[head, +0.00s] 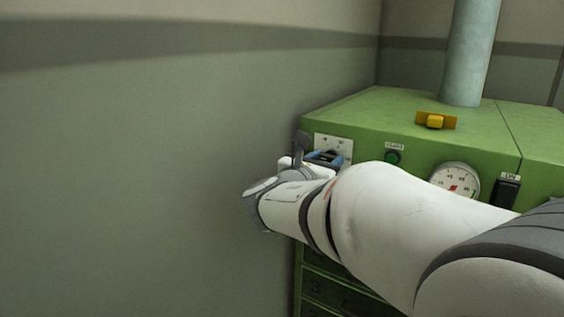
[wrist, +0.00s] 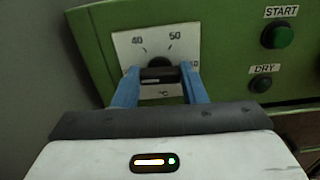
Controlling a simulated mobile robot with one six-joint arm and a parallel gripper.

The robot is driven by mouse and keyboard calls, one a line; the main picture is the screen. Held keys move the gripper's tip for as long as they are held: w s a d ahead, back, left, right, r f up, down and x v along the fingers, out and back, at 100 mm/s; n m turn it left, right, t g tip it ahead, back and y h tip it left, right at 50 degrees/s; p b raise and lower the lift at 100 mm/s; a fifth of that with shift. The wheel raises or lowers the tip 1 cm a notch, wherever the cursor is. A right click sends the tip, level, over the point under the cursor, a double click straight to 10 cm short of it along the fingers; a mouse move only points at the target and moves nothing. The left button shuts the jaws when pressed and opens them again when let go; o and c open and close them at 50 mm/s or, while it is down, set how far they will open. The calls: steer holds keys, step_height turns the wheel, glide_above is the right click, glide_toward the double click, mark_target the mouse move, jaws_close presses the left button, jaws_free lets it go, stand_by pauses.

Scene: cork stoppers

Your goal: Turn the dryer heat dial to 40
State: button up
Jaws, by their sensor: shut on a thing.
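The dryer heat dial is a dark knob (wrist: 158,74) on a white scale plate (wrist: 124,44), which also shows in the head view (head: 341,143). The marks 40, 50 and what looks like 60 run from left to right, with °C below. My gripper (wrist: 160,82) has its blue fingers on either side of the knob and is shut on it. It also shows at the dryer front in the head view (head: 326,156). The knob's pointer cannot be made out, so its setting is unclear. Part of the left scale is hidden by a finger.
The green dryer (head: 360,110) stands close to the wall at left. A green START button (wrist: 278,36) and a darker DRY button (wrist: 262,84) lie right of the dial. A round gauge (head: 455,182), an ON switch (head: 507,190) and a yellow part (head: 436,121) are farther right.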

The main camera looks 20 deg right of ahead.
steer(key=shift+f+m+b, duration=0.2)
steer(key=shift+m+b, duration=5.5)
steer(key=shift+b, duration=2.6)
steer(key=shift+r, duration=0.1)
steer(key=o, duration=1)
steer(key=shift+d, duration=0.1)
steer(key=shift+s, duration=0.1)
steer(key=v, duration=0.7)
steer(key=shift+s+a, duration=0.25)
steer(key=shift+a, duration=0.1)
